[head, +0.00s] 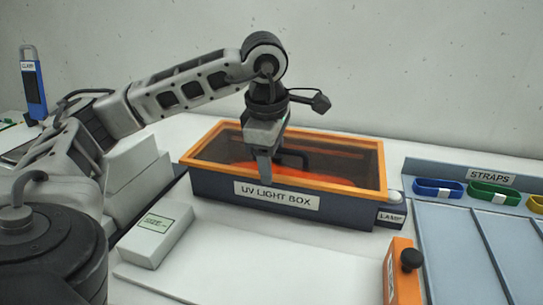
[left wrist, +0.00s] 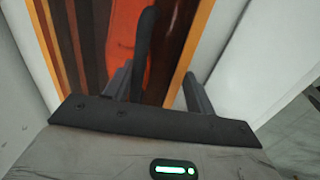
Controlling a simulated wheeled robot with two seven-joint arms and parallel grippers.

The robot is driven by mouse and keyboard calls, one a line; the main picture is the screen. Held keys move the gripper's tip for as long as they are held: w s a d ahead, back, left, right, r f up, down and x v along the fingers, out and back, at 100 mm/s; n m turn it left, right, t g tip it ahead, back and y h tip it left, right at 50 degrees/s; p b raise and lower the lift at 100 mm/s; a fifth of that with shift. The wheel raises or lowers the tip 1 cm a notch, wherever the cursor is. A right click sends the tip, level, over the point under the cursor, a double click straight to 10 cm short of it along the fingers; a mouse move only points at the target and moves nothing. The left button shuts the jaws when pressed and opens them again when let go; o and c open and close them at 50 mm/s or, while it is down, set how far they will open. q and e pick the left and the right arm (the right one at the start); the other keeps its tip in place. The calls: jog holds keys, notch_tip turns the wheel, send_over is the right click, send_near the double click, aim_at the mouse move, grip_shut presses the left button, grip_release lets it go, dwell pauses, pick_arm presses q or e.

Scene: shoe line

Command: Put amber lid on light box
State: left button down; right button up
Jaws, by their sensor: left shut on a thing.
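The amber lid (head: 335,185), a smoky see-through panel in an orange frame, lies over the light box (head: 225,190), a dark box labelled UV LIGHT BOX. Its frame lines up with the box's top; I cannot tell whether a thin gap is left. My left gripper (head: 268,165) points down at the lid's middle, shut on its black handle (head: 293,155). In the left wrist view the handle (left wrist: 146,45) stands between the fingers of the left gripper (left wrist: 158,90). An orange-red shape shows through the panel. My right gripper is not in view.
A white box (head: 158,238) with a green label stands front left. A lamp unit (head: 391,215) is at the box's right end, with an orange block with a black knob (head: 405,275) in front. Right is a blue-grey tray (head: 440,225) with straps.

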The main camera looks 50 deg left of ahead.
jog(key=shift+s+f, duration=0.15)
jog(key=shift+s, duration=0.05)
pick_arm(q)
jog(key=shift+c, duration=2.1)
grip_release()
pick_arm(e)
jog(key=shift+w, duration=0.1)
pick_arm(q)
notch_tip(320, 180, up, 16)
jog(key=s+d+p, duration=0.1)
jog(key=s+p, duration=0.1)
jog(key=p, duration=0.5)
jog(key=shift+s+d+f, duration=0.15)
jog(key=shift+s+d, duration=0.1)
jog(key=shift+s, duration=0.15)
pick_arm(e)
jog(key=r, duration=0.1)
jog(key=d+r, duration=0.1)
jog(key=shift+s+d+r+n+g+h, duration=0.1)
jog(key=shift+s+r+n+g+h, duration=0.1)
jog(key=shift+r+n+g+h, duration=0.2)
pick_arm(q)
jog(key=shift+f, duration=0.1)
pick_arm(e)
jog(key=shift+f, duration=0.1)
